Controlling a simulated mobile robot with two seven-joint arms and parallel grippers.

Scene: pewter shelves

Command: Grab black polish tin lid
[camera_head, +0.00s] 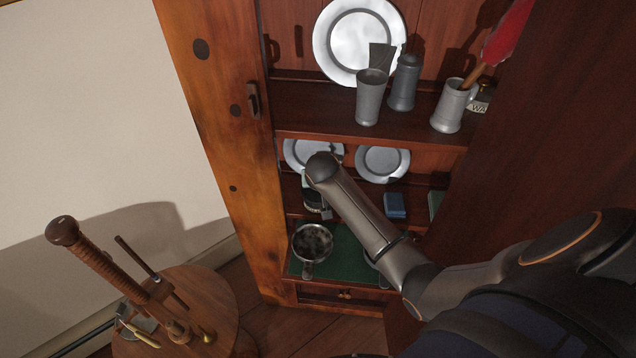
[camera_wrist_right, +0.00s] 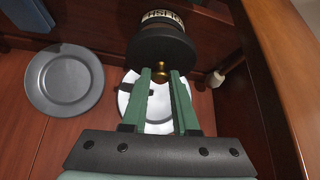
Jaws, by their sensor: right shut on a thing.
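The black polish tin lid (camera_wrist_right: 163,46) shows in the right wrist view as a dark round disc with a small brass knob (camera_wrist_right: 160,69). Beyond it is the tin's pale lettered label (camera_wrist_right: 165,17). The lid appears to sit against the tin; I cannot tell whether there is a gap. My right gripper (camera_wrist_right: 162,76) has green fingers, shut on the brass knob. In the head view my right arm reaches into the cupboard's middle shelf and partly hides the dark tin (camera_head: 312,197). My left gripper is not in view.
Pewter plates (camera_head: 383,162) stand behind the tin. A blue block (camera_head: 395,205) lies on the same shelf to the right. Tumblers (camera_head: 370,98) stand on the shelf above. The cupboard's side post (camera_head: 232,140) is close at left.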

